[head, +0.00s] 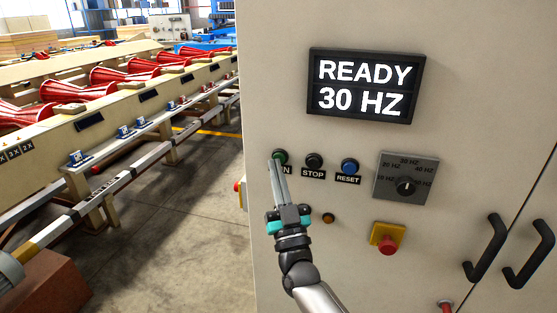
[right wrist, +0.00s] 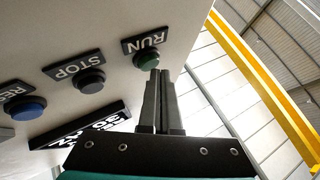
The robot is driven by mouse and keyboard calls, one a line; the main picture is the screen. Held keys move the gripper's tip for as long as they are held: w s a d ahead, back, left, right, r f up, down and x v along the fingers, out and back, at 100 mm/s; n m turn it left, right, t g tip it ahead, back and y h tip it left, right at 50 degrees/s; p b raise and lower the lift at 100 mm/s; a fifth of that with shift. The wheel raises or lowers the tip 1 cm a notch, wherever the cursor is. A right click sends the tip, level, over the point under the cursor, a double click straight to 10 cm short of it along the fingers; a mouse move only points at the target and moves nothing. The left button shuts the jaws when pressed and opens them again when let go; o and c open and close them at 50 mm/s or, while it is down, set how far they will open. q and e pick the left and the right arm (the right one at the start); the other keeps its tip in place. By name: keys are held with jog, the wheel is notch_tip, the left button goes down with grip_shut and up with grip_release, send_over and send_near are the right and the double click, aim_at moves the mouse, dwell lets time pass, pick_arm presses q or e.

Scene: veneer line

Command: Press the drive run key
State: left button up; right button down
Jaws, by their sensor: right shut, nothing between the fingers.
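The green run key (head: 281,156) is at the left of a row of keys on the cabinet front, its label partly hidden by my gripper in the head view. In the right wrist view the run key (right wrist: 147,60) shows under a "RUN" label. My right gripper (head: 276,164) is shut and empty, its fingertips at the lower edge of the run key. The fingertips (right wrist: 160,73) overlap the key's lower right edge in the right wrist view; I cannot tell whether they touch it. The display (head: 365,86) reads "READY 30 HZ". My left gripper is not in view.
The black stop key (head: 314,161) and blue reset key (head: 349,167) sit right of the run key. A speed dial (head: 406,187), a red emergency stop (head: 387,243) and door handles (head: 486,247) are further right.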

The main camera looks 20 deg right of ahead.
jog(key=shift+w+d, duration=0.25)
jog(key=shift+w, duration=0.1)
dwell(0.6)
dwell(0.3)
jog(key=shift+s+a+p, duration=0.3)
jog(key=shift+s+a, duration=0.2)
jog(key=shift+s, duration=0.25)
jog(key=s+a+p, duration=0.1)
jog(key=s, duration=0.1)
jog(key=s+a+p, duration=0.1)
jog(key=s, duration=0.1)
jog(key=shift+a, duration=0.4)
dwell(0.4)
